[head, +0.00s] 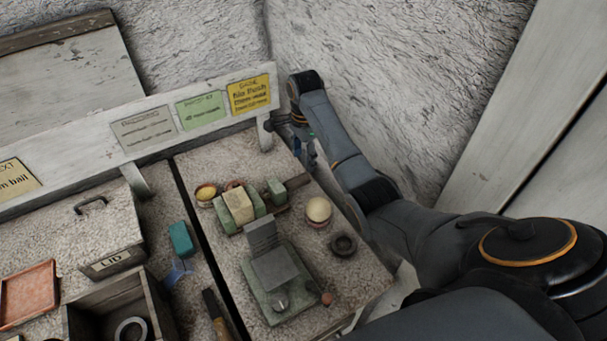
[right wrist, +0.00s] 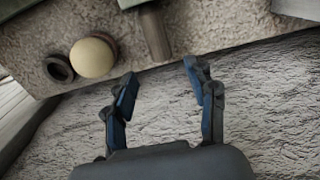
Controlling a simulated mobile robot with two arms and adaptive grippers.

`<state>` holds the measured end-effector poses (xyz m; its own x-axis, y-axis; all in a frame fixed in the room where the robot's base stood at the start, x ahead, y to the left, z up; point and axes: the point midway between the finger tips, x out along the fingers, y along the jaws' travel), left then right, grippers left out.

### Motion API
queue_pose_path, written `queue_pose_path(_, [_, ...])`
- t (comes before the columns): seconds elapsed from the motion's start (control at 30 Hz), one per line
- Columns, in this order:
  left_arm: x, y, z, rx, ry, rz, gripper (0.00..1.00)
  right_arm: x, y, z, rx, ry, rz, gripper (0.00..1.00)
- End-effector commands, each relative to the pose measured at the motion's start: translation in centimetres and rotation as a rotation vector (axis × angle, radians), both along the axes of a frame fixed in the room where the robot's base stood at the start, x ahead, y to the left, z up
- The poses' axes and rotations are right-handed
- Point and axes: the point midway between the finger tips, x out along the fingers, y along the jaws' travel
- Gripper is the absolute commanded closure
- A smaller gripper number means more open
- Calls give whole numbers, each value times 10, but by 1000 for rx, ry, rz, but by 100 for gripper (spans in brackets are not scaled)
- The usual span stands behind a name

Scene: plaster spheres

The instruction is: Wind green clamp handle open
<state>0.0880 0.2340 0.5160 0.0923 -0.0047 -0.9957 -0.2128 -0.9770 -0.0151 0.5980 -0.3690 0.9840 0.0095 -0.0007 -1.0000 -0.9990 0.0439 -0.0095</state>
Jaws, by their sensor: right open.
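The green clamp (head: 279,193) sits on the right-hand stone-topped bench, with a pale block (head: 238,205) between its green jaws. Its brown cylindrical handle (head: 297,182) sticks out to the right, toward the bench edge. The handle shows at the top of the right wrist view (right wrist: 155,35), with a bit of the clamp above it. My right gripper (head: 304,146) is past the bench edge near the handle. In the right wrist view it is open and empty (right wrist: 160,70), its fingertips just short of the handle's end. My left gripper is not in view.
A cream ball (head: 318,208) on a pinkish ring and a dark ring (head: 344,244) stand near the handle. A grey angled plate (head: 275,268) stands in front. A sign board (head: 155,128) runs behind. A rough wall (head: 400,70) is close to my right arm.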

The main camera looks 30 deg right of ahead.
Motion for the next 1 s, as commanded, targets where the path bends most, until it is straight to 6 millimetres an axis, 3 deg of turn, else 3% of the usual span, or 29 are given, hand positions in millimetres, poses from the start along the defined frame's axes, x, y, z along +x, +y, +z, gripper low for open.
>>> queue_pose_path(0.2, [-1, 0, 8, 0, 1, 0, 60, 0, 0, -46, 0, 3, 1, 44])
queue_pose_path(0.4, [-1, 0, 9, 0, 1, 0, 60, 1, 1, -74, 0, 1, 1, 44])
queue_pose_path(0.83, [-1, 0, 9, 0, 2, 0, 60, 1, 1, -83, 0, -2, 2, 44])
queue_pose_path(1.0, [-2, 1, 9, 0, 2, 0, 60, 1, 0, -83, 0, -2, 1, 79])
